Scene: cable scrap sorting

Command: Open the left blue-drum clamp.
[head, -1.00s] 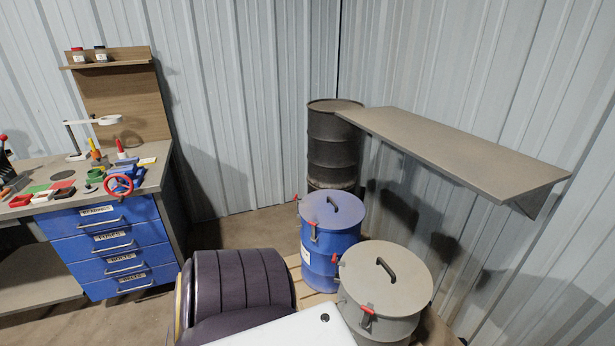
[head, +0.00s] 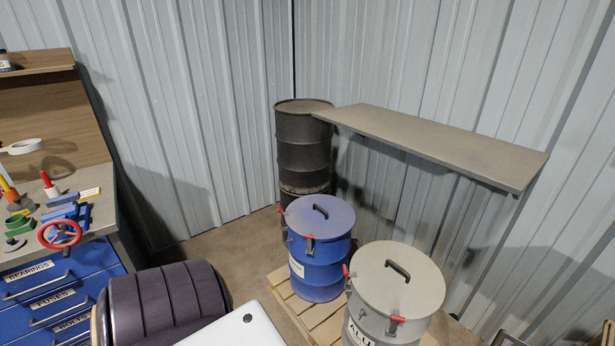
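The blue drum (head: 323,268) stands upright with its lid (head: 335,220) on, a black handle on top and a white label on its side. A left clamp (head: 285,235) with a red part shows at the drum's left rim, partly edge-on. A second red-handled clamp (head: 310,243) hangs on the front of the rim. Whether the left clamp is latched is too small to tell. Neither of my grippers is in view, and nothing touches the drum's clamps.
A grey drum (head: 370,330) with red clamps stands close at the right. Both stand on a wooden pallet (head: 283,290). A black barrel (head: 303,145) stands behind, beside a wall shelf (head: 430,142). A bench with blue drawers (head: 30,280) is at the left.

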